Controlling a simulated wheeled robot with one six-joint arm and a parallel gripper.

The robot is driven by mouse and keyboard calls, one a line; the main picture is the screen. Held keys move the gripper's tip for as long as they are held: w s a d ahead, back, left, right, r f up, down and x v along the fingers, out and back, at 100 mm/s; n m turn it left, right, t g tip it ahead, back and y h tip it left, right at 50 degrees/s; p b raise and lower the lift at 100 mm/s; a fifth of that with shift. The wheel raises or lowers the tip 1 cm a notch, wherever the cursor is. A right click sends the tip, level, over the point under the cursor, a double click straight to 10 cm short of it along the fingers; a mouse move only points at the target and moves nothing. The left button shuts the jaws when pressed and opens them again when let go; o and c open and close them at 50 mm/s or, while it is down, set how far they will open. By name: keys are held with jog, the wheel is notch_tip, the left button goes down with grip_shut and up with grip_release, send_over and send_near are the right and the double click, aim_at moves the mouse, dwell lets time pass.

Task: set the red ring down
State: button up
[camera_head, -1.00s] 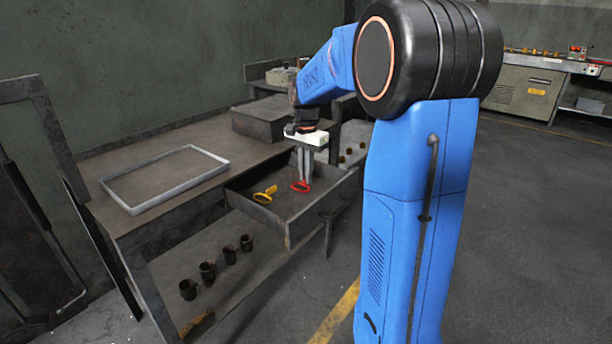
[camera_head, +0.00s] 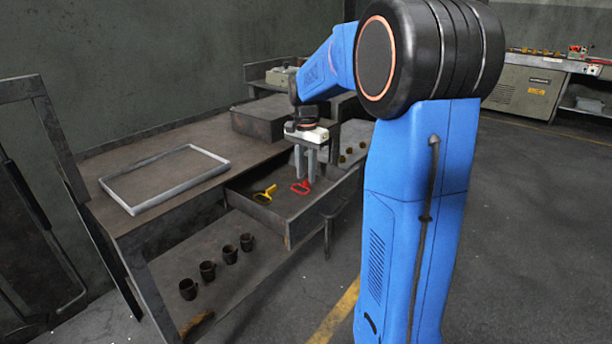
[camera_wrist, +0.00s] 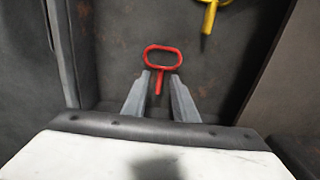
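The red ring (camera_head: 301,187), a loop with a short straight stem, appears to lie on the floor of the open drawer (camera_head: 266,217). My gripper (camera_head: 304,178) is above it, pointing down, with its two fingers apart. In the wrist view the red ring (camera_wrist: 164,48) shows its loop just beyond the fingertips. Its stem lies between the two fingers of my gripper (camera_wrist: 159,80), with a visible gap on each side. A similar yellow ring (camera_head: 265,194) lies to the left in the drawer, and it also shows in the wrist view (camera_wrist: 208,16).
The drawer hangs out from a dark workbench (camera_head: 150,215). An empty grey tray frame (camera_head: 190,196) lies on the bench top at left. A dark box (camera_head: 262,120) stands behind the drawer. Several dark cups (camera_head: 207,270) stand on the lower shelf.

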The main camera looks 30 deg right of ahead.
aim_at(306, 180)
notch_tip(306, 180, up, 11)
jog(key=s+a+f+n, duration=0.1)
jog(key=s+a+n, duration=0.1)
jog(key=s, duration=0.3)
jog(key=s+a+n+t, duration=0.1)
jog(key=s+a+n, duration=0.1)
jog(key=s+a, duration=0.3)
jog(key=s+a+f+n+t, duration=0.1)
jog(key=s+a+n, duration=0.2)
jog(key=s, duration=0.3)
jog(key=shift+s+a+f, duration=0.3)
jog(key=shift+s+a, duration=0.05)
jog(key=shift+a, duration=0.35)
jog(key=s+a+f+n+t, duration=0.1)
jog(key=s+a+f+n, duration=0.1)
jog(key=s+f, duration=0.3)
jog(key=s+a+f+n+t, duration=0.1)
jog(key=s+a+f+n, duration=0.2)
jog(key=s, duration=0.6)
jog(key=shift+f+n+t, duration=0.4)
jog(key=shift+f+n, duration=0.5)
jog(key=shift+n, duration=0.1)
jog(key=shift+a, duration=0.1)
